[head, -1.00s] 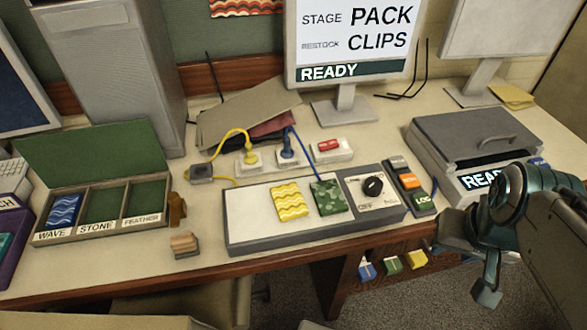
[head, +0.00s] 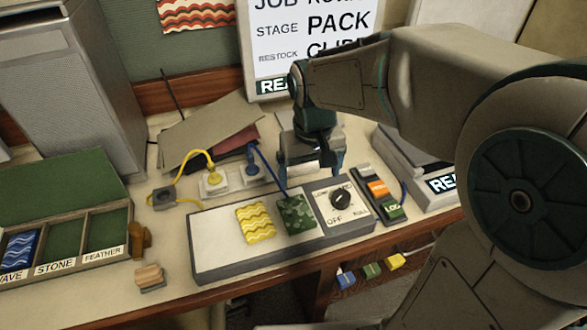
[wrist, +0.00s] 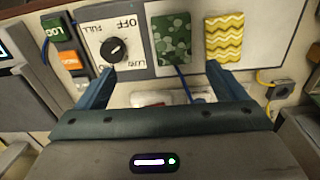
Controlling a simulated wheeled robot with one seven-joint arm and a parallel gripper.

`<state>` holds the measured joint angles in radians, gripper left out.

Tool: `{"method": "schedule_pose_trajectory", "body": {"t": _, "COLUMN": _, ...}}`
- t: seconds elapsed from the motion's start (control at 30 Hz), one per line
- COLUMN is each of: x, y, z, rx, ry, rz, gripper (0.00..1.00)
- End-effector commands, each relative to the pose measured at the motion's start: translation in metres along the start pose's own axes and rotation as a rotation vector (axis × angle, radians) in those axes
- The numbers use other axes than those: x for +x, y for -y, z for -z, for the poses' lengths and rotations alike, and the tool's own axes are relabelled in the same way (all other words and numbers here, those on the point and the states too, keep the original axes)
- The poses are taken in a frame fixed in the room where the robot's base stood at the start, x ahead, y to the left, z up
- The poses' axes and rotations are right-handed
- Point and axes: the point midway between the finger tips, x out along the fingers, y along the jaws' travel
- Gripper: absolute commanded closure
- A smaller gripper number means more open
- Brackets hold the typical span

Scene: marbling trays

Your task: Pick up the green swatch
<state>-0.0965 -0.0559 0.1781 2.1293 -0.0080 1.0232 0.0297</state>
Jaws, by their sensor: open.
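The green swatch (head: 297,214) has a pebble pattern and lies flat on the pale top of the grey panel (head: 222,241), between the yellow wavy swatch (head: 255,223) and the dial. In the wrist view the green swatch (wrist: 173,38) shows beyond the fingertips, left of the yellow swatch (wrist: 224,37). My gripper (head: 312,180) is open and empty, above the back edge of the panel near the dial. In the wrist view its blue fingers (wrist: 160,68) stand wide apart, with the swatch's near end between their lines. It does not touch the swatch.
The dial (head: 341,198) stands right of the green swatch. A blue cable (head: 266,169) runs to the swatch's back edge. Yellow and blue plugs (head: 213,181) sit behind the panel. A sectioned box (head: 66,247) with a blue swatch stands left. A small wooden block (head: 149,277) lies in front.

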Motion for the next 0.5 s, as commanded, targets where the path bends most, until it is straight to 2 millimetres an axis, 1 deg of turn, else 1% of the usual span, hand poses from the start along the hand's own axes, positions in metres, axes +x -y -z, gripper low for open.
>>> {"method": "schedule_pose_trajectory", "body": {"t": 0.03, "x": 0.003, "y": 0.007, "z": 0.009, "rx": -0.018, "ry": 0.016, "rz": 0.006, "gripper": 0.09}}
{"method": "schedule_pose_trajectory", "body": {"t": 0.1, "x": 0.005, "y": 0.013, "z": 0.017, "rx": -0.033, "ry": 0.03, "rz": 0.011, "gripper": 0.09}}
{"method": "schedule_pose_trajectory", "body": {"t": 0.27, "x": 0.013, "y": 0.019, "z": 0.025, "rx": -0.047, "ry": 0.046, "rz": 0.017, "gripper": 0.09}}
{"method": "schedule_pose_trajectory", "body": {"t": 0.37, "x": 0.029, "y": 0.02, "z": 0.024, "rx": -0.048, "ry": 0.05, "rz": 0.017, "gripper": 0.09}}
{"method": "schedule_pose_trajectory", "body": {"t": 0.5, "x": 0.058, "y": 0.019, "z": 0.022, "rx": -0.048, "ry": 0.051, "rz": 0.017, "gripper": 0.09}}
